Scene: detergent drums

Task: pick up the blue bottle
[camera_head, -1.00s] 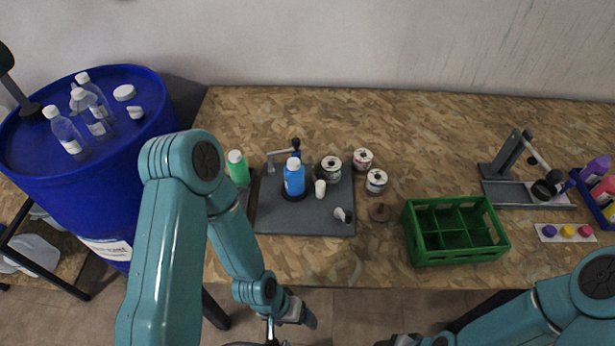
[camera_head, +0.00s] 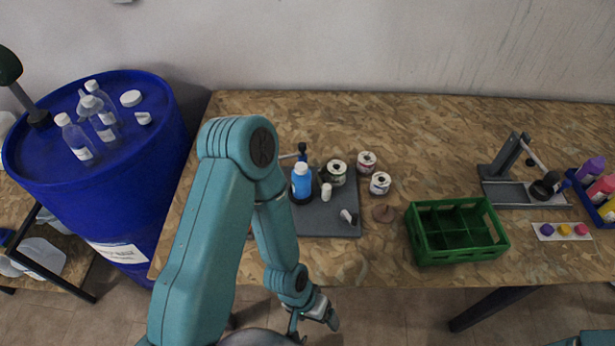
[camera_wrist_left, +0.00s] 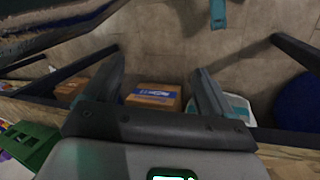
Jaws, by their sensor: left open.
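The blue bottle (camera_head: 301,184) with a white cap stands upright on a dark grey board (camera_head: 325,226) on the table, just right of my left arm in the head view. My left gripper (camera_head: 325,314) is below the table's front edge in the head view, apart from the bottle. In the left wrist view my left gripper (camera_wrist_left: 160,78) shows its two fingers spread with nothing between them. The bottle does not show in that view. My right gripper is out of view.
White-lidded cans (camera_head: 336,172) and a small white bottle (camera_head: 326,192) stand close to the blue bottle. A green crate (camera_head: 455,256) is to the right. A blue drum (camera_head: 150,190) with clear bottles stands left. Cardboard boxes (camera_wrist_left: 153,97) lie below the table.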

